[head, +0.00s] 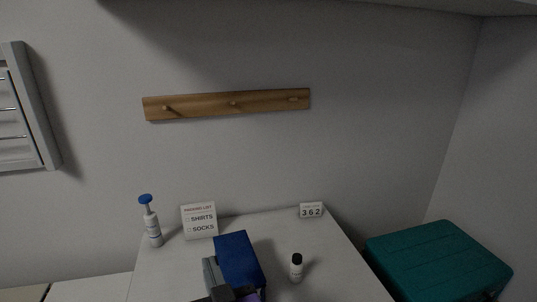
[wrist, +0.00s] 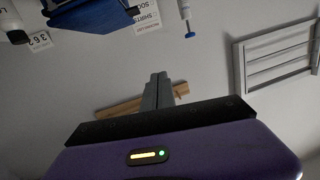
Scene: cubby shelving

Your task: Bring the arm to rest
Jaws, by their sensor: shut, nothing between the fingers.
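My gripper (head: 212,272) shows at the bottom of the head view, its grey fingers pointing up beside the left side of a blue box-shaped thing (head: 239,256). Part of its dark and purple body is cut off by the lower edge. In the wrist view, which is upside down, the two grey fingers of my gripper (wrist: 158,90) are pressed together with nothing between them. The blue thing also shows at the top of the wrist view (wrist: 95,16), apart from the fingertips there. I cannot tell whether the arm touches it in the head view.
The white table (head: 330,255) carries a pump bottle (head: 153,228), a packing list sign (head: 199,220), a number block (head: 311,210) and a small black-capped bottle (head: 296,268). A wooden peg rail (head: 228,104) hangs on the wall. A teal case (head: 435,262) stands right.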

